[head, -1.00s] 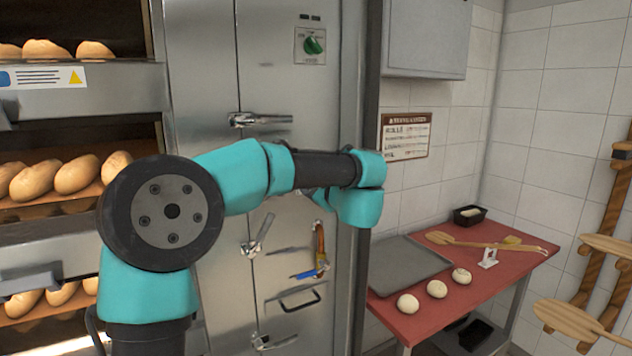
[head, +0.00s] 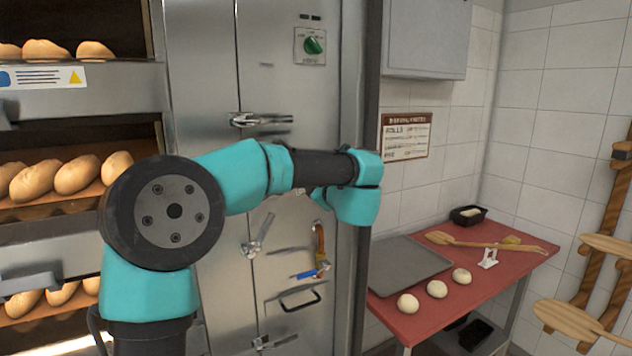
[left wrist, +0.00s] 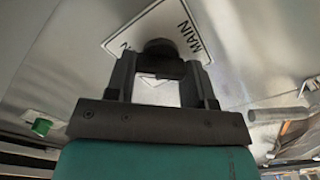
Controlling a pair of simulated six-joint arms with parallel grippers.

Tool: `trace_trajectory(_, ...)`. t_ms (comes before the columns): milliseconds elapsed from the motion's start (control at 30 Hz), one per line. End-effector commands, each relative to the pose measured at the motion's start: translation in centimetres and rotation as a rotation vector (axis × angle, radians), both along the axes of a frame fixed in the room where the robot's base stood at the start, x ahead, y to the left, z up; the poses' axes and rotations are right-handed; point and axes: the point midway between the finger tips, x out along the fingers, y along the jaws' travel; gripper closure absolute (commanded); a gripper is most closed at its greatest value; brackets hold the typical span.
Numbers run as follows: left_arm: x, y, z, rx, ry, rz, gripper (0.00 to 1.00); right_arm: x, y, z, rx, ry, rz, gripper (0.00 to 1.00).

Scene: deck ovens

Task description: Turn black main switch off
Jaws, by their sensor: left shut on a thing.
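In the left wrist view, the black main switch (left wrist: 160,47) is a dark round knob on a pale plate marked MAIN (left wrist: 188,33). My left gripper (left wrist: 160,68) is at the knob, its two dark fingers on either side, shut on it. The switch's exact setting is hard to read, since the fingers cover part of it. In the head view my left arm reaches across the steel cabinet, and its own links hide the gripper and the black switch. My right gripper is in neither view.
A green rotary switch (head: 314,45) sits high on the steel cabinet (head: 200,90). Metal door handles (head: 260,119) and a blue-handled lever (head: 315,271) stick out of the cabinet. Bread-filled ovens stand left; a red table (head: 480,298) with dough balls and a tray stands right.

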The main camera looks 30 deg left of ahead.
Motion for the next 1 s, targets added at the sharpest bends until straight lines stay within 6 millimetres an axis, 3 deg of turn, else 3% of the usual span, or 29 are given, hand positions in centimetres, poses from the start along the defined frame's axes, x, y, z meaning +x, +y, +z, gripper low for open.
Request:
trace_trajectory(467, -0.04, 0.0, -0.05, -0.06, -0.1, 0.0, 0.75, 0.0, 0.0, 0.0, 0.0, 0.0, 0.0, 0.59)
trace_trajectory(1000, -0.11, 0.03, -0.23, -0.295, -0.491, 0.0, 0.75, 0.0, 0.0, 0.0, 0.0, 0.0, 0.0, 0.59)
